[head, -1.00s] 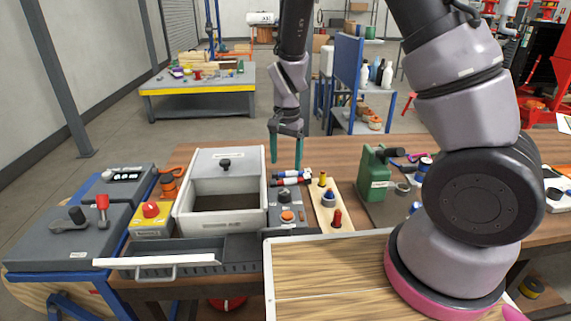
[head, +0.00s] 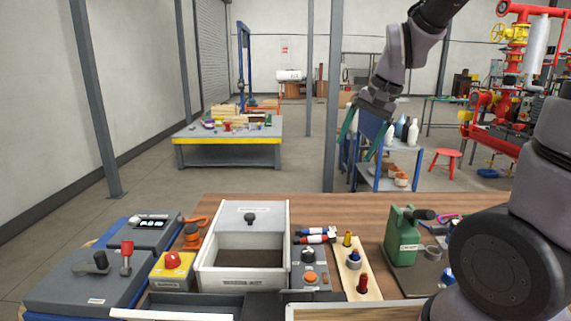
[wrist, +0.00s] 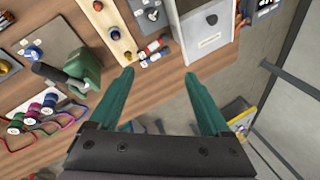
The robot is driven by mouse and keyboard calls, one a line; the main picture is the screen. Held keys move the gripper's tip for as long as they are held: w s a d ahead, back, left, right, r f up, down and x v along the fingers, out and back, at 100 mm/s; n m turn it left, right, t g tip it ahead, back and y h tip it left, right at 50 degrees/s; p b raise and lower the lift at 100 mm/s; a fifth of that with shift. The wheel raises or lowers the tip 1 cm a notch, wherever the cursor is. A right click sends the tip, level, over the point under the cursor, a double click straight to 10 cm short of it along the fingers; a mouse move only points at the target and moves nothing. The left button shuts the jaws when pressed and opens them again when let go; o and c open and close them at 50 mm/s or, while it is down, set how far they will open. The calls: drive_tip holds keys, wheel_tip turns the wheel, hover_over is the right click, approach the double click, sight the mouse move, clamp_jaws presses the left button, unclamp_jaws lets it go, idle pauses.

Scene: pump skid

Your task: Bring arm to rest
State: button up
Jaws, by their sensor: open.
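My gripper (head: 362,135) is open and empty, with two green fingers apart. In the head view it is raised in the air above the far side of the workbench (head: 320,208), in front of the blue shelf cart. In the wrist view my gripper (wrist: 165,100) shows both fingers spread with nothing between them. The tabletop (wrist: 145,85) lies beyond and below the fingers there. My arm's lower links fill the right side of the head view.
A blue cart (head: 385,172) and red stool (head: 445,158) stand behind.

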drive_tip(key=s+d+r+n+t+h, duration=0.1)
drive_tip(key=s+d+r+t, duration=0.3)
drive_tip(key=s+d+r, duration=0.3)
drive_tip(key=s+r, duration=0.3)
drive_tip(key=s, duration=0.1)
drive_tip(key=shift+s+d, duration=0.2)
drive_tip(key=shift+d, duration=0.2)
